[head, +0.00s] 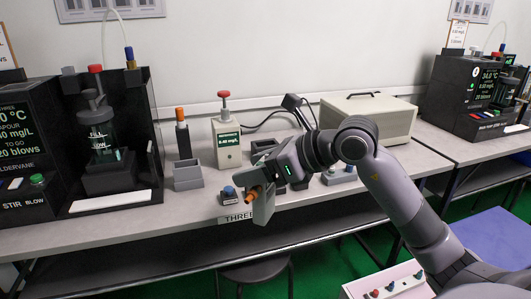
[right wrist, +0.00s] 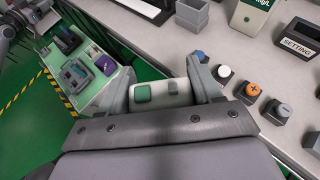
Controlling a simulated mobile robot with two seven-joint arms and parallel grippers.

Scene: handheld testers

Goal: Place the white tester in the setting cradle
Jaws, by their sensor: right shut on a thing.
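My right gripper (head: 257,203) is over the front edge of the bench, near the THREE label. In the right wrist view its two fingers (right wrist: 162,92) are shut on the white tester (right wrist: 155,94), a pale body with a green patch and a grey patch. In the head view most of it is hidden by the gripper; an orange piece shows at the fingers. A dark unit labelled SETTING (right wrist: 298,42) is at the right of the wrist view, apart from the gripper. In the head view this area is partly behind my right arm.
A white unit with red top (head: 227,143), a dark one with orange top (head: 182,134) and an empty grey holder (head: 187,175) stand behind. Blue (right wrist: 198,56), white (right wrist: 223,72), orange (right wrist: 252,90) and grey (right wrist: 283,108) buttons line the bench edge. A beige case (head: 368,118) stands behind my arm.

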